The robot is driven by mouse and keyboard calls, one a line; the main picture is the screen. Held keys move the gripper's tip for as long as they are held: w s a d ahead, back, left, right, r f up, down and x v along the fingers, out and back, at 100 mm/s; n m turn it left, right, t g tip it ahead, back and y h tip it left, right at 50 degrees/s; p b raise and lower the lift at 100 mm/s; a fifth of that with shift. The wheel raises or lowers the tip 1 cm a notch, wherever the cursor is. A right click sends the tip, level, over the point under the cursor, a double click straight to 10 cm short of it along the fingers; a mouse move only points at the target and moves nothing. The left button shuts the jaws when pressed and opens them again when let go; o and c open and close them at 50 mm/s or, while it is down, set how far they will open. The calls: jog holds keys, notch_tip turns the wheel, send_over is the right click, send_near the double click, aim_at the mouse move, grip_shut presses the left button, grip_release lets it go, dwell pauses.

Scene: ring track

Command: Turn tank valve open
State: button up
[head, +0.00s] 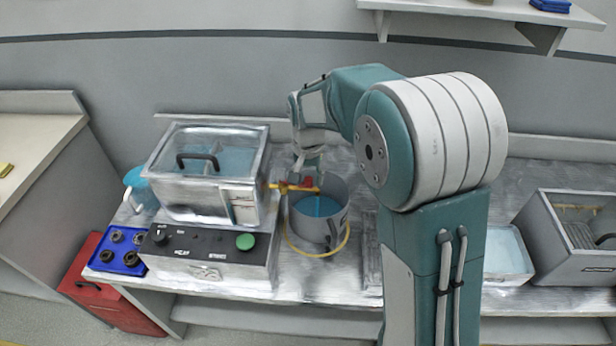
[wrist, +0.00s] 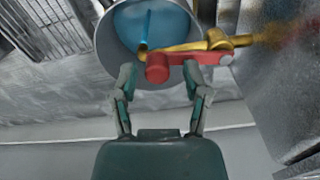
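The tank (head: 208,175) is a lidded metal box with blue liquid inside, left of my arm. Its brass valve spout (head: 305,188) sticks out to the right over a grey pot (head: 335,205). The red valve handle (head: 284,186) also shows in the wrist view (wrist: 180,62), lying along the brass spout (wrist: 205,44). A blue streak (wrist: 144,45) runs from the spout's end into the pot. My gripper (wrist: 158,75) has its fingers apart on either side of the handle's rounded end. The right finger overlaps the handle; I cannot tell whether they touch.
The tank stands on a control box (head: 210,255) with a green knob. A yellow hose (head: 318,252) curves around the pot. A blue tray (head: 118,248) of dark rings and a blue jug (head: 140,188) are at left. A grey bin (head: 570,235) stands at right.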

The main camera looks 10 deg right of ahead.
aim_at(308, 178)
notch_tip(308, 178, up, 12)
dwell(0.7)
jog(key=s+d+r+n+t, duration=0.1)
jog(key=s+d+r, duration=0.2)
jog(key=s, duration=0.4)
jog(key=s+d+r+n+t, duration=0.1)
jog(key=s+d+r+t, duration=0.15)
jog(key=s, duration=0.35)
jog(key=s+d+f+n+t, duration=0.2)
jog(key=s+d+f, duration=0.1)
jog(key=s, duration=0.9)
jog(key=shift+s+d, duration=0.15)
jog(key=shift+d, duration=0.05)
